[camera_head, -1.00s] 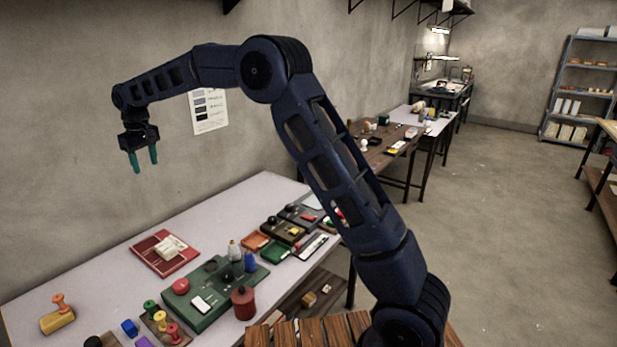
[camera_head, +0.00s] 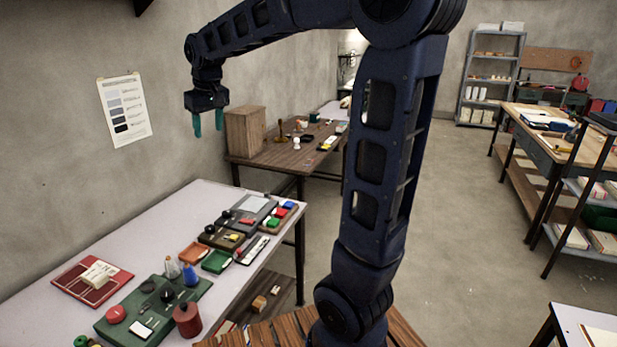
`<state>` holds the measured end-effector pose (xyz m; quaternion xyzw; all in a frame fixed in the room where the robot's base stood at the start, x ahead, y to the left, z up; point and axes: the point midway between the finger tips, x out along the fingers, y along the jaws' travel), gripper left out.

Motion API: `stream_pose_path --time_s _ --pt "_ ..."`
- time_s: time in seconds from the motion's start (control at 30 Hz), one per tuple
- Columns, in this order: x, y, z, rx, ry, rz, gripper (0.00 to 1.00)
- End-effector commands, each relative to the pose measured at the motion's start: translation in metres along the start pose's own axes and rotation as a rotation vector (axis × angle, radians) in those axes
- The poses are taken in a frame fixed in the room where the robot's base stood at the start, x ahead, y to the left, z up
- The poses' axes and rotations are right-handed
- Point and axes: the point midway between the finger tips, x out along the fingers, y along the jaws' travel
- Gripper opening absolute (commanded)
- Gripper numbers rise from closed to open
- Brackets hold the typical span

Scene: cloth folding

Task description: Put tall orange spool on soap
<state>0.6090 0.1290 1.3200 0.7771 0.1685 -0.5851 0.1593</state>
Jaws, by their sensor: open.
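My gripper (camera_head: 208,126) has two teal fingers that point down, apart and empty. It is high above the pale table (camera_head: 180,220), in front of the far wall. No tall orange spool is in view now. Two pale blocks could be the soap: a cream block (camera_head: 98,273) on a red tray (camera_head: 72,290), and a small white block (camera_head: 140,330) on a green board (camera_head: 112,327). I cannot tell which is the soap. My gripper touches none of these.
A red canister (camera_head: 187,320), a blue bottle (camera_head: 190,274) and a white bottle (camera_head: 172,268) stand on or near the green board. Small trays (camera_head: 217,261) line the table's right part. A brown table with a wooden box (camera_head: 245,131) stands behind.

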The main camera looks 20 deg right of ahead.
Motion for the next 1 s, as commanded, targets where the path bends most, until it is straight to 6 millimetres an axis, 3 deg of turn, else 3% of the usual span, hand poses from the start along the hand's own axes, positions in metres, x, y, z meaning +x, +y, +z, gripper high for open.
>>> stream_pose_path --time_s 0.1,0.3,0.7,0.83,1.0 --pt "-0.009 0.027 0.045 0.067 0.017 0.016 0.52" --pt "-0.015 0.057 0.119 0.172 0.044 0.04 0.52" --pt "0.001 0.081 0.263 0.378 0.097 0.089 0.52" --pt "0.01 0.08 0.294 0.424 0.111 0.1 0.52" --pt "0.017 0.079 0.313 0.453 0.117 0.107 0.52"
